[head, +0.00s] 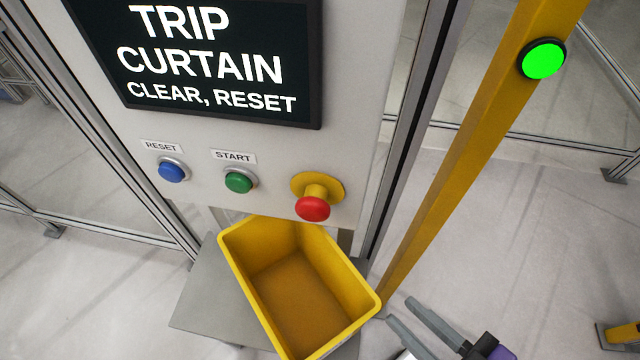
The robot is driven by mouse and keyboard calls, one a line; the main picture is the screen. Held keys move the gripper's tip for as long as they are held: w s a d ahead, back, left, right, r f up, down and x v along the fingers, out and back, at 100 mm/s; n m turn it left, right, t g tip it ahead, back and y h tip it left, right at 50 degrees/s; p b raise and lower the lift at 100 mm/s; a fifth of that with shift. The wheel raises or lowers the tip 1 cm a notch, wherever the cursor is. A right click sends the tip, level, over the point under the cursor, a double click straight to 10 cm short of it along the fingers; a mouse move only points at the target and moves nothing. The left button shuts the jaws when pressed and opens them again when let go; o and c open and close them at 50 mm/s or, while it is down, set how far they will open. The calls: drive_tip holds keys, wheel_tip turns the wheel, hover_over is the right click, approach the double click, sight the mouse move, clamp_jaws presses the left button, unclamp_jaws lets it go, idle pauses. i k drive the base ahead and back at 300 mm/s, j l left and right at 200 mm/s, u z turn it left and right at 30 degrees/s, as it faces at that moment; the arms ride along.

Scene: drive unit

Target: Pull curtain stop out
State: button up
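A red mushroom-shaped stop button (313,208) stands out from a round yellow collar on the light grey panel, at its lower right. No label on it shows. My gripper (400,311) is at the bottom edge, right of the yellow bin and well below and to the right of the red button. Its two grey fingers are apart with nothing seen between them. The rest of my gripper is cut off by the frame.
A blue RESET button (172,170) and a green START button (239,181) sit left. The screen (205,60) reads "TRIP CURTAIN CLEAR, RESET". An empty yellow bin (262,318) stands below. A yellow post (470,130) with a lit green lamp (543,61) rises right.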

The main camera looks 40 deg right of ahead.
sight(315, 209)
drive_tip(key=k+l+u, duration=0.1)
drive_tip(key=u, duration=0.3)
drive_tip(key=k+u, duration=0.2)
drive_tip(key=u, duration=0.2)
drive_tip(key=k+u, duration=0.2)
drive_tip(key=u, duration=0.25)
